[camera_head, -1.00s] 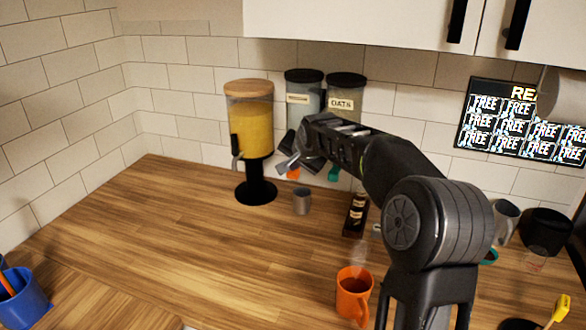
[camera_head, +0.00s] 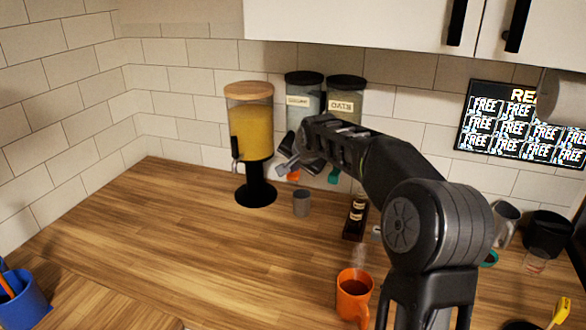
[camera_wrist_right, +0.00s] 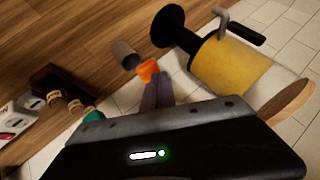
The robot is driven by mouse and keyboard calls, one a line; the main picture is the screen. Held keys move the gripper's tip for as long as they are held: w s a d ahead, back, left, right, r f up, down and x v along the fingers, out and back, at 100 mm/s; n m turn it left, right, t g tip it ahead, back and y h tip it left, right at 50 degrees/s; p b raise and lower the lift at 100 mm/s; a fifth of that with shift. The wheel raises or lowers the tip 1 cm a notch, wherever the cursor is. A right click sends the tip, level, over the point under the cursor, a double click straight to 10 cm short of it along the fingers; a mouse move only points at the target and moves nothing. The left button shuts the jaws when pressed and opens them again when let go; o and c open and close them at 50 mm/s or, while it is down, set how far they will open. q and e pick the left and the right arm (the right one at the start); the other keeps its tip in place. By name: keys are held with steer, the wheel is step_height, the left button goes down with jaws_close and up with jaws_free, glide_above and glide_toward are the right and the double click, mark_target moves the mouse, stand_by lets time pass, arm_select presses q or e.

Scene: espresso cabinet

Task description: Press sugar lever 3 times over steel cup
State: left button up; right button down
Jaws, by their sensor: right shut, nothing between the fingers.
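The steel cup (camera_head: 301,204) stands upright on the wooden counter, below the left wall canister (camera_head: 304,97). An orange lever (camera_head: 293,176) shows under that canister; its label is too blurred to read. My right gripper (camera_head: 287,166) is shut and empty, in front of the canister's lower part and just by the orange lever. In the right wrist view the fingertips (camera_wrist_right: 156,78) are close to the orange lever (camera_wrist_right: 148,69), with the steel cup (camera_wrist_right: 124,54) beyond it. I cannot tell whether they touch the lever. My left gripper is out of view.
The yellow-filled dispenser (camera_head: 250,132) stands left of the cup. A second canister (camera_head: 346,98) with a teal lever (camera_head: 334,177) is at the right. A dark rack with small bottles (camera_head: 356,218) and an orange mug (camera_head: 354,297) stand nearer. The counter's left-middle is clear.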

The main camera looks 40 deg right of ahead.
mark_target(294, 176)
steer(key=shift+r+p, duration=0.6)
steer(key=shift+r, duration=0.7)
steer(key=shift+r+p, duration=1.75)
steer(key=shift+r, duration=0.7)
